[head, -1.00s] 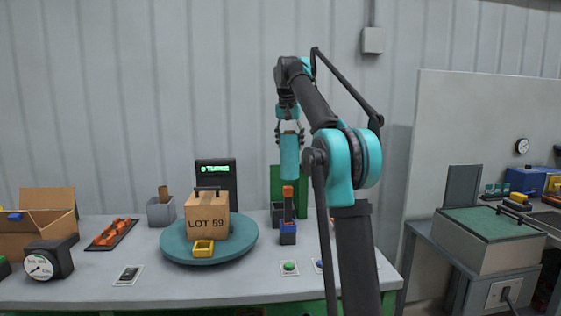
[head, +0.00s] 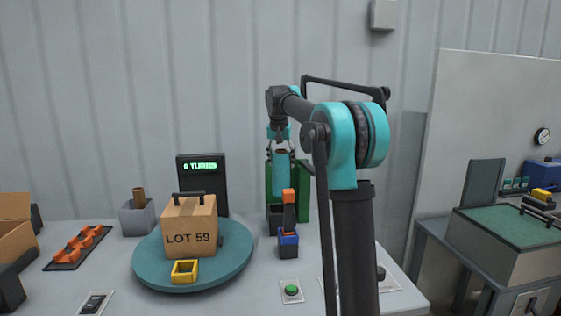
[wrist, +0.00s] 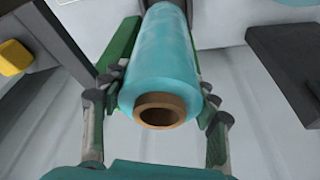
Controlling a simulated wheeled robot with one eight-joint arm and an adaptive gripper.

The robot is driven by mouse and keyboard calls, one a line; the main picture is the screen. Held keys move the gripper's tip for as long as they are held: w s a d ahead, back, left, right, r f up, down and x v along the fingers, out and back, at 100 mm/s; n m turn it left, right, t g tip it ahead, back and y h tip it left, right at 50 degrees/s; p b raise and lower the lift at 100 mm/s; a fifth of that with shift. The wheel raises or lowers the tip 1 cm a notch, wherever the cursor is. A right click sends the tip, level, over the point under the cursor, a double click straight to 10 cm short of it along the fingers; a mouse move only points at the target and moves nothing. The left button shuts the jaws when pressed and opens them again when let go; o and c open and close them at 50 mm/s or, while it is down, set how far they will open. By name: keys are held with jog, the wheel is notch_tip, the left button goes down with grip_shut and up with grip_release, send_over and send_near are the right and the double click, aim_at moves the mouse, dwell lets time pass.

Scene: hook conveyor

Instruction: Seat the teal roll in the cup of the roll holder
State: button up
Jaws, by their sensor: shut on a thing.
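The teal roll (head: 281,176), with a brown core, is upright in my gripper (head: 280,154) in the head view. In the wrist view my gripper (wrist: 160,92) has a finger on each side of the roll (wrist: 165,55), and its near core end shows. A dark cup (head: 274,218) stands low in front of a green panel (head: 304,200); I take these to be the roll holder. The roll's lower end is just above or at the cup. An orange block in front partly hides that spot, so I cannot tell whether the end is inside.
A blue bin (head: 288,248) with the orange block (head: 288,212) stands right in front of the cup. Left is a teal turntable (head: 150,270) with a LOT 59 box (head: 190,238) and a yellow tray (head: 185,271). A green button (head: 291,290) sits near the front.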

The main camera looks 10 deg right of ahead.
aim_at(281, 185)
jog(key=shift+f, duration=2.7)
jog(key=shift+s+a, duration=0.1)
jog(key=shift+f, duration=2.4)
dwell(0.6)
jog(key=o, duration=1.8)
jog(key=shift+o, duration=0.2)
